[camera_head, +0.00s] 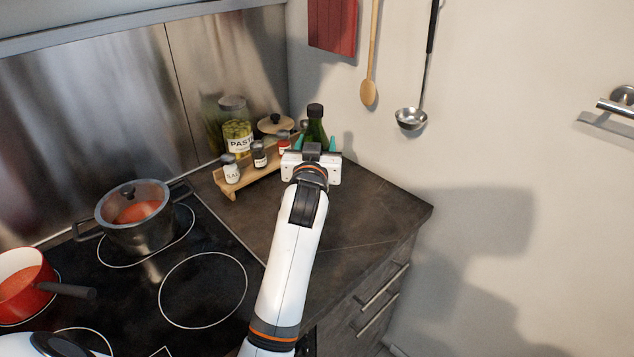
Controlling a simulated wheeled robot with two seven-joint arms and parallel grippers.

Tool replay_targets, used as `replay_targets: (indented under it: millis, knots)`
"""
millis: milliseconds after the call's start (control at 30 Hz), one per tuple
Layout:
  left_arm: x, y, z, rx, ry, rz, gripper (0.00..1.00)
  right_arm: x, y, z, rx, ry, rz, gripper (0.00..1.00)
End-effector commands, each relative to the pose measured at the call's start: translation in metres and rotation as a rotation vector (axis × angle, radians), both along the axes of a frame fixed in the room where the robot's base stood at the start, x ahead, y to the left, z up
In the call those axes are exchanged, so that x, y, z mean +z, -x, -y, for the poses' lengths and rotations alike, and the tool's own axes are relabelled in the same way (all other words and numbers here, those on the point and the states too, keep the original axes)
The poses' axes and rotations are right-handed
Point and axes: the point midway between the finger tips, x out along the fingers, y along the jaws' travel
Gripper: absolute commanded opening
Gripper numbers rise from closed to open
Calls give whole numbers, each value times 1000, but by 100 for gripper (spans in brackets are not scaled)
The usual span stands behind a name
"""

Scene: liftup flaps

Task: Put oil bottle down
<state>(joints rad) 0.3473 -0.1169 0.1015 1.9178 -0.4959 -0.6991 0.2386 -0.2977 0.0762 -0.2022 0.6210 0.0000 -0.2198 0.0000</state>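The oil bottle (315,128) is dark green with a black cap. It stands upright at the back right of the dark counter, near the wall. My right gripper (316,143) is at the bottle, with one teal fingertip close against each side of it. The fingers look closed on the bottle's body. The gripper's white housing hides the bottle's lower part and base, so I cannot see whether it touches the counter. My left gripper is out of view; only a white piece of that arm shows at the bottom left.
A wooden spice rack (262,172) with small jars stands left of the gripper, with a pasta jar (237,132) behind. A steel pot (140,222) and a red pan (22,284) sit on the cooktop (130,310). The counter's front right (375,215) is clear. A ladle (411,118) hangs above.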

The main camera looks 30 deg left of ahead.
Motion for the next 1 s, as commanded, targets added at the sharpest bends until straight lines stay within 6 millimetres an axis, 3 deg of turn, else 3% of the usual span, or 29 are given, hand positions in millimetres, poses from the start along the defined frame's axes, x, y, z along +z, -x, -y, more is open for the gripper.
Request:
replay_targets:
  millis: [133, 533, 1000]
  knots:
    - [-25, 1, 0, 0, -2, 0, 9, 1, 1, 6, 0, 8, -1, 36]
    - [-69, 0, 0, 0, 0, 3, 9, 0, 3, 8, -1, 10, -5, 36]
    - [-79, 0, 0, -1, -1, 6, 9, -3, 3, -1, -4, -1, -4, 36]
